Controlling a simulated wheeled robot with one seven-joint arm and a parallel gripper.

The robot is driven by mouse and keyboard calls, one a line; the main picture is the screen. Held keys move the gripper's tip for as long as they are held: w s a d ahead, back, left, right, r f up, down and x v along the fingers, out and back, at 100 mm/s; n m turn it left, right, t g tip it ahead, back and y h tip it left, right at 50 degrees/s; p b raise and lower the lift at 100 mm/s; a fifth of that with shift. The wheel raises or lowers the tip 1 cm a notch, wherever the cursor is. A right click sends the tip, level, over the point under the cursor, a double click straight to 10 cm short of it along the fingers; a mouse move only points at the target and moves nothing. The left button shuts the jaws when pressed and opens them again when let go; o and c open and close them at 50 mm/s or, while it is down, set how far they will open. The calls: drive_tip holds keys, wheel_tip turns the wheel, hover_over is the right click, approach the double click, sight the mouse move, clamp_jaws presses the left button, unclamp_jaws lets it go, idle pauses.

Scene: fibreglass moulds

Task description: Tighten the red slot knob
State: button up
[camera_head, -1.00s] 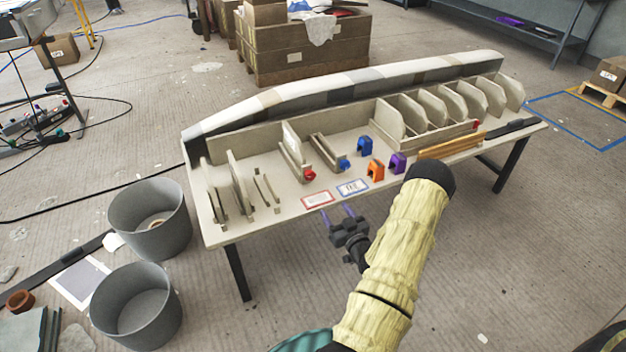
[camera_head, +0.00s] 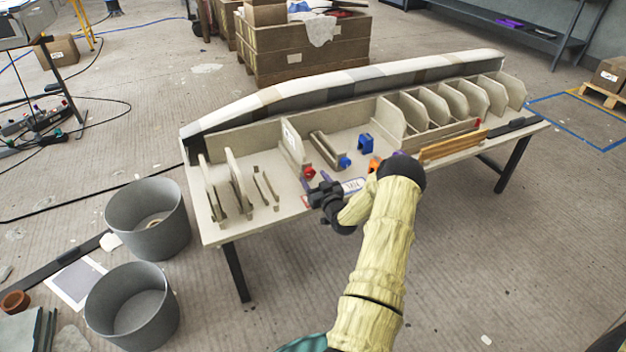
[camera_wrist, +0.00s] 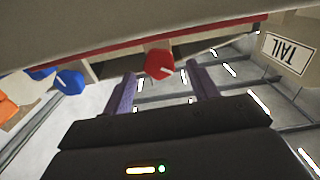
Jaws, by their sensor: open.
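The red slot knob (camera_head: 309,172) sits at the front end of a slot on the table, below an upright board with a white label (camera_head: 288,135). In the wrist view my gripper (camera_wrist: 161,76) has one finger on either side of the knob's line, with visible gaps. The knob appears at or just beyond the fingertips; contact is not visible.
A blue knob (camera_head: 345,161) on the neighbouring slot is close right. Thin upright pieces (camera_head: 240,180) stand left on the table (camera_head: 222,236).

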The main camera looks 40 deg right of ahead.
drive_tip(key=shift+x, duration=0.9)
drive_tip(key=c, duration=1)
drive_tip(key=shift+m, duration=0.5)
drive_tip(key=m, duration=0.2)
drive_tip(key=shift+m, duration=0.3)
drive_tip(key=shift+s+d+f+m, duration=0.1)
drive_tip(key=shift+m, duration=2)
